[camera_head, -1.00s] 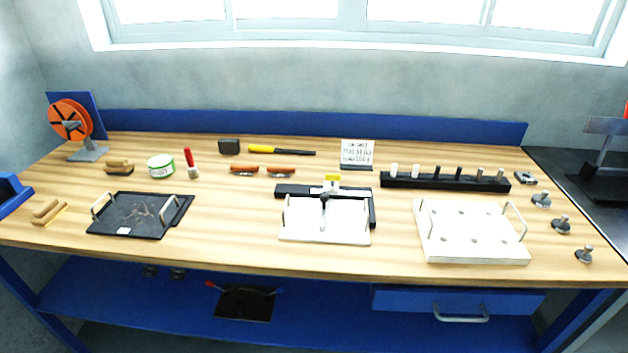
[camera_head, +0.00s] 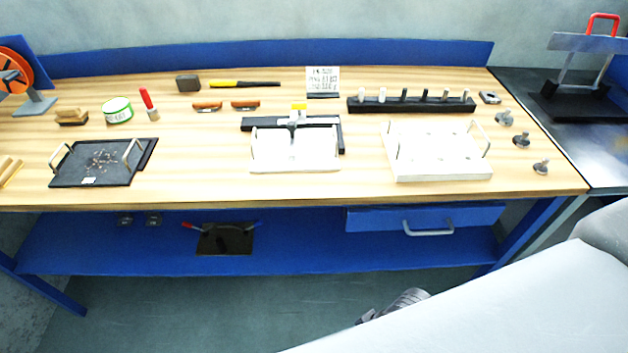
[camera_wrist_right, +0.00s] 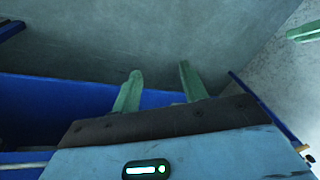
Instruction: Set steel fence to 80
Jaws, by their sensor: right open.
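A fixture with a white plate (camera_head: 295,152) and a black L-shaped rail (camera_head: 262,123) sits at the bench's middle. A small silver piece with a yellow top (camera_head: 298,107) and a dark knob crosses the rail; it looks like the steel fence. Any scale is too small to read. My right arm enters the head view at lower right, in front of the bench; its fingers are not clear there. In the right wrist view my right gripper (camera_wrist_right: 160,84) is open and empty, green fingers apart. My left gripper is not in the head view.
A black tray (camera_head: 66,178) stands left and a white holed block (camera_head: 440,170) right. Behind are a black rack of pegs (camera_head: 386,106) and a sign card (camera_head: 323,78). Several metal knobs lie near the right edge. A blue drawer (camera_head: 370,219) is below the bench.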

